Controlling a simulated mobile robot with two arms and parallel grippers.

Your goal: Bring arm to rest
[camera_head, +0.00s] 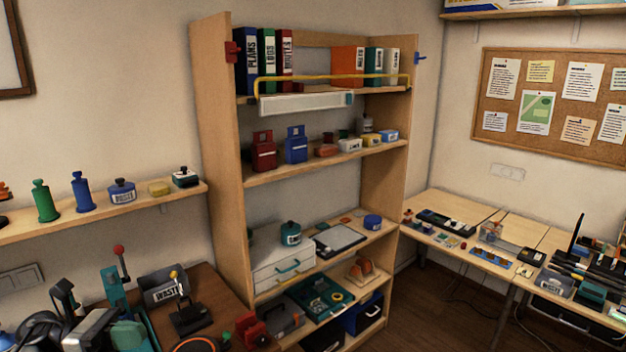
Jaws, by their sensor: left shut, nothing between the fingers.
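My left arm comes in at the bottom left corner. Its gripper (92,328) is low in the picture, in front of the brown desk at the left. It is shut with nothing held, and its fingertips are hard to make out among the dark things around it. My right gripper is not in view.
A brown desk (222,302) holds a bin marked WASTE (160,291) and a teal device with a red knob (118,280). A tall wooden shelf unit (222,150) stands beyond it. A wall shelf (140,199) is above left. Open floor (418,300) lies at right.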

